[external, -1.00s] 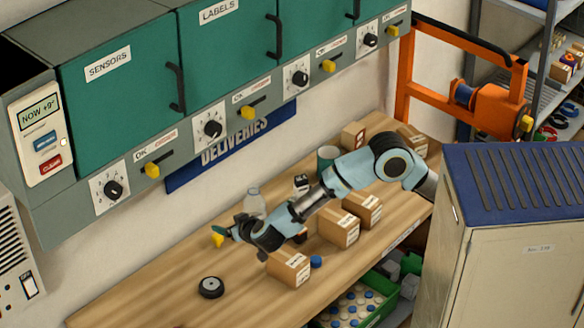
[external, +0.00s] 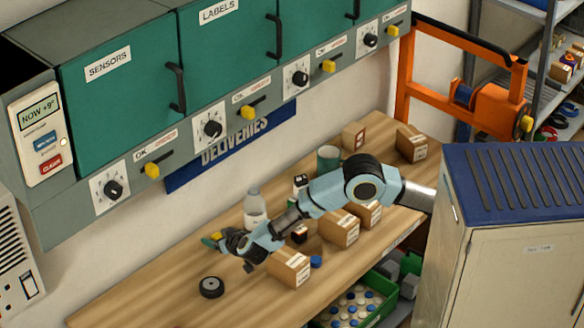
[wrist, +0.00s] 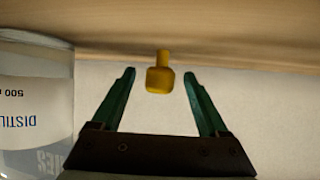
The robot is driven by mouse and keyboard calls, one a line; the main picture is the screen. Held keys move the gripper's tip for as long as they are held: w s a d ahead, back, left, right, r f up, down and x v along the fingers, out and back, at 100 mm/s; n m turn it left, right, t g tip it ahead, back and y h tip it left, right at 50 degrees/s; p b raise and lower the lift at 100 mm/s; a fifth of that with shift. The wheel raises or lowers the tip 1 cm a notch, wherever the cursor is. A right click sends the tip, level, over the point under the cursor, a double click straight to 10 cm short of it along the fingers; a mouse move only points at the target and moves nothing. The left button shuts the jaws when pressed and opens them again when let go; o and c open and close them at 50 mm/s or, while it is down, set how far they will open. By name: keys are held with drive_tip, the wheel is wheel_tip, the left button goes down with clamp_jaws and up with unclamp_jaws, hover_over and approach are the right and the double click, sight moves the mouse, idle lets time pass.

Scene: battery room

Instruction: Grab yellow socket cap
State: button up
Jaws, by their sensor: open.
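The yellow socket cap (wrist: 160,79) shows in the wrist view as a squarish head with a narrow stem that points toward the wooden surface. It lies between the two green fingertips of my gripper (wrist: 159,74), with a gap on each side. My gripper is open and holds nothing. In the external view my gripper (external: 214,241) is low over the left part of the bench, and the yellow cap (external: 216,236) shows small at its tips, partly hidden by a finger. Whether the cap touches the bench cannot be told.
A clear bottle (external: 255,210), labelled "DISTIL…" in the wrist view (wrist: 35,105), stands close beside my gripper. A black round object (external: 211,287), a carton (external: 289,268) and a blue cap (external: 316,262) are on the wooden bench (external: 150,290). The bench's left end is clear.

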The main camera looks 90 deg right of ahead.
drive_tip(key=shift+x, duration=1.35)
drive_tip(key=shift+w+r, duration=0.1)
drive_tip(key=shift+c, duration=0.3)
clamp_jaws()
